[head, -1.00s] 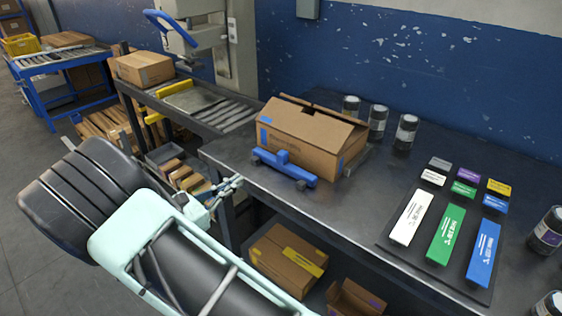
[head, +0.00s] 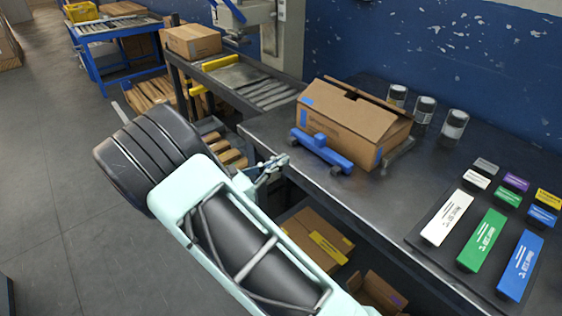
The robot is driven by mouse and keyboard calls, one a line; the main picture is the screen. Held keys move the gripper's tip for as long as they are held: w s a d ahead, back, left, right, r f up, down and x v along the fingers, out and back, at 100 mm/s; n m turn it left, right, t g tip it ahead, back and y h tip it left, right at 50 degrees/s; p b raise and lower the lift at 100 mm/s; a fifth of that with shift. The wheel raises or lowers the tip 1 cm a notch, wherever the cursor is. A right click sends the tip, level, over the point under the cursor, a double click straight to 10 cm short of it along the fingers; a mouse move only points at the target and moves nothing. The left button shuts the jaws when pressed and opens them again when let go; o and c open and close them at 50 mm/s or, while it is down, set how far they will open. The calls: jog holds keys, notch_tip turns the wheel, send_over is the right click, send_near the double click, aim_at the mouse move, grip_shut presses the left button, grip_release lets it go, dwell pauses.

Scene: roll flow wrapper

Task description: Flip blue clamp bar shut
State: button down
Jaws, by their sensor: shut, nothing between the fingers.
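The blue clamp bar (head: 322,152) lies low along the near side of a cardboard box (head: 352,122), close to the front edge of the dark table (head: 385,200). The bar has a raised middle block and a foot at each end. The box sits on the table with its top flaps partly raised. My gripper (head: 282,161) is shut and empty. It is just left of the bar's left end at the table's front edge, and appears apart from it.
White, green and blue strips lie on a dark mat (head: 430,240) at right. A roller conveyor (head: 240,80) with a carton (head: 190,42) is at back left. Open floor (head: 60,190) is at left.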

aim_at(317, 141)
jog(key=b+x, duration=0.1)
jog(key=x, duration=0.9)
jog(key=shift+w+d, duration=0.1)
jog(key=shift+d, duration=0.05)
jog(key=shift+w+d, duration=0.2)
jog(key=x, duration=0.4)
jog(key=shift+d, duration=0.1)
